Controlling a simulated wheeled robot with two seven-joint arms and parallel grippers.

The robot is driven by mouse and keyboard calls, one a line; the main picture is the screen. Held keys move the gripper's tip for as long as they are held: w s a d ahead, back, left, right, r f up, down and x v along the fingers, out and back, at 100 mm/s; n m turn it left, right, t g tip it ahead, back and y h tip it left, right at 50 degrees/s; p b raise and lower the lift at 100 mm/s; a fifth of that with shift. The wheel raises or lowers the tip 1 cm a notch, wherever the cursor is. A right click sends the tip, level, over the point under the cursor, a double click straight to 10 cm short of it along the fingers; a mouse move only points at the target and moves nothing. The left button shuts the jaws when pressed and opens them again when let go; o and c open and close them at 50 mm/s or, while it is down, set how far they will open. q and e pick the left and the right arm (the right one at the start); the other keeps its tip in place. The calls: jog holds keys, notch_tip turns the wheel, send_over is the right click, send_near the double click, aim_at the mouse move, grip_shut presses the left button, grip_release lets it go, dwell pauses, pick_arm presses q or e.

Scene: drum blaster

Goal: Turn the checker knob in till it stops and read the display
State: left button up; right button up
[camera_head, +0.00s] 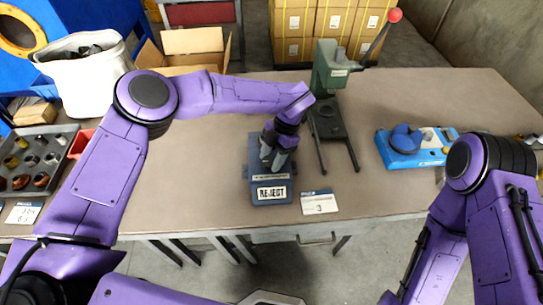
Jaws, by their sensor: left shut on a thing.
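The checker (255,158) is a blue-grey box near the middle of the table. Its front carries a white display (271,193) that reads REJECT. My left gripper (272,160) comes down over the top of the checker from above. It is shut on the knob, which the fingers and wrist mostly hide, so I cannot tell how far it is turned. My right arm is at the right edge of the picture, folded low, and its gripper is not in view.
A green lever press (329,68) with a red ball handle stands right behind the checker. A white card (319,202) lies to the checker's right. A blue fixture (405,158) sits further right. A tray of parts (57,170) is at left. The table (385,100) between is mostly clear.

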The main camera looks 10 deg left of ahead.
pick_arm(q)
jog(key=shift+s+f, duration=0.1)
jog(key=shift+f, duration=0.05)
dwell(0.4)
jog(key=o, duration=1)
jog(key=shift+o, duration=0.2)
jog(key=shift+w+d+r, duration=0.1)
jog(key=shift+w+r, duration=0.1)
jog(key=shift+r, duration=0.15)
jog(key=b+v, duration=0.2)
jog(key=v, duration=0.7)
jog(key=shift+r, duration=0.4)
jog(key=shift+w, duration=0.1)
